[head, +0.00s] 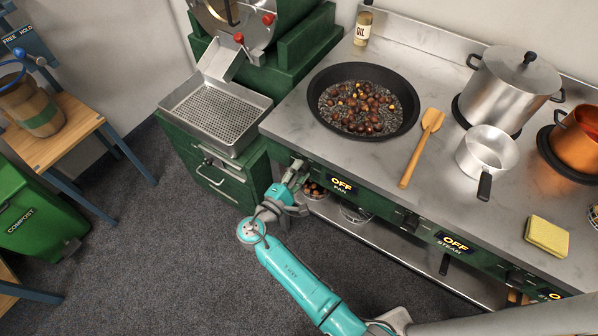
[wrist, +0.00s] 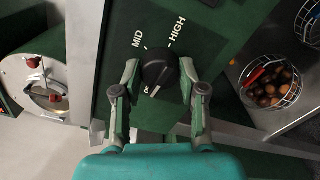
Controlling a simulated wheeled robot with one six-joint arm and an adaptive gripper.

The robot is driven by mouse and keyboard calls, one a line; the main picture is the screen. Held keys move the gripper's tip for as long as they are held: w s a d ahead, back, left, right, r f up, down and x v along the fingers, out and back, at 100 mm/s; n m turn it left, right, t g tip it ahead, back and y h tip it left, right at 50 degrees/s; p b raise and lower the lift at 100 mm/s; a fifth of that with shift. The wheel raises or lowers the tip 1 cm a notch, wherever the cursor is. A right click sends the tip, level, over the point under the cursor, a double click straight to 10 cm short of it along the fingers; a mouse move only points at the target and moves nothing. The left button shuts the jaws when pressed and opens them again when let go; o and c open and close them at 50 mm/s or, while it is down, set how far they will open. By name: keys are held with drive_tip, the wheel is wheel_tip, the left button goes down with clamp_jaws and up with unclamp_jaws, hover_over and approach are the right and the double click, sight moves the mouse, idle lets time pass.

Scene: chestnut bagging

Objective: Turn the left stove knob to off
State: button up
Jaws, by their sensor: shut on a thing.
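The left stove knob (wrist: 159,66) is black and round, on the green front panel. In the wrist view my gripper (wrist: 160,75) has one finger on each side of it and is shut on it. The words MID and HIGH are printed above the knob. A white mark shows at its lower edge, beside a small label that is partly hidden. In the head view my gripper (head: 294,176) is at the left end of the stove front and hides the knob. The display (head: 342,186) beside it reads OFF, with PAN below.
A black pan (head: 325,122) of chestnuts stands on the stove top, with a wooden spatula (head: 419,150) to its right. A second display (head: 454,243) reads OFF, STEAM. A wire basket (wrist: 290,101) of chestnuts sits on the lower shelf.

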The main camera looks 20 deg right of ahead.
drive_tip(key=shift+n, duration=0.6)
drive_tip(key=o, duration=1.1)
drive_tip(key=shift+o, duration=0.2)
drive_tip(key=v, duration=1.2)
